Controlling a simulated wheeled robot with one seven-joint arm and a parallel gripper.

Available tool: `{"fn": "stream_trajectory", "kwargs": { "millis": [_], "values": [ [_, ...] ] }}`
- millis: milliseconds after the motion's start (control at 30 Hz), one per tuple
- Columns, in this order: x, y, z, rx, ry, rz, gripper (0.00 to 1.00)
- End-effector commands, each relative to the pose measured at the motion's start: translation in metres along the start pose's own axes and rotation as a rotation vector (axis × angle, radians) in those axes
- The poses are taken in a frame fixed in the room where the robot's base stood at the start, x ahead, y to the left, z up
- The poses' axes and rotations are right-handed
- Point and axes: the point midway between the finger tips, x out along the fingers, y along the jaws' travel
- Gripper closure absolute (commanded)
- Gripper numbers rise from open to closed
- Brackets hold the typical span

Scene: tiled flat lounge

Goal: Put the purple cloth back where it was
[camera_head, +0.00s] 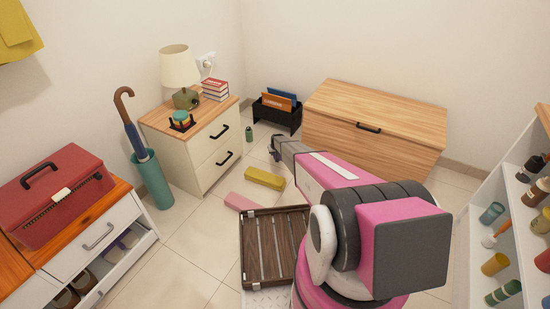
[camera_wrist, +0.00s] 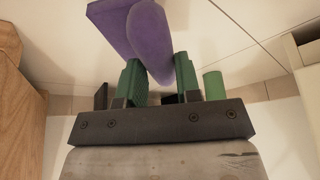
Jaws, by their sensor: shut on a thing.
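The purple cloth (camera_wrist: 150,40) is in the wrist view, a folded piece with a flat part and a rounded lobe. Its lower end lies between the two green fingers of my gripper (camera_wrist: 160,80), which is shut on it; the rest extends beyond the fingertips. In the head view my gripper (camera_head: 276,152) is at the end of my pink arm, in front of the wooden chest. I cannot make out the cloth there.
A wooden chest (camera_head: 375,98) stands at the back, with a black rack (camera_head: 277,114) and a green bottle (camera_head: 249,133) to its left. Yellow (camera_head: 264,178) and pink (camera_head: 241,202) blocks lie on the floor. A slatted wooden tray (camera_head: 270,246) is in front; white shelves (camera_head: 490,245) stand right.

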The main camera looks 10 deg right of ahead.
Motion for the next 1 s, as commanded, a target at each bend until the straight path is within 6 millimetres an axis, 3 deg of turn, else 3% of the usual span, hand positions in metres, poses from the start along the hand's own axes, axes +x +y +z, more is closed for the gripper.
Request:
{"fn": "stream_trajectory", "kwargs": {
  "millis": [233, 467, 867, 900, 967, 1000],
  "values": [
    [0.014, 0.006, 0.0, 0.0, -0.001, 0.0, 0.88],
    [0.041, 0.005, 0.01, 0.0, 0.0, 0.0, 0.88],
    [0.045, 0.005, 0.013, 0.0, 0.0, 0.0, 0.88],
    [0.046, 0.005, 0.014, 0.0, 0.0, 0.0, 0.66],
    [0.045, 0.005, 0.014, 0.0, 0.0, 0.0, 0.46],
    [0.045, 0.005, 0.014, 0.0, 0.0, 0.0, 0.43]
  ]
}}
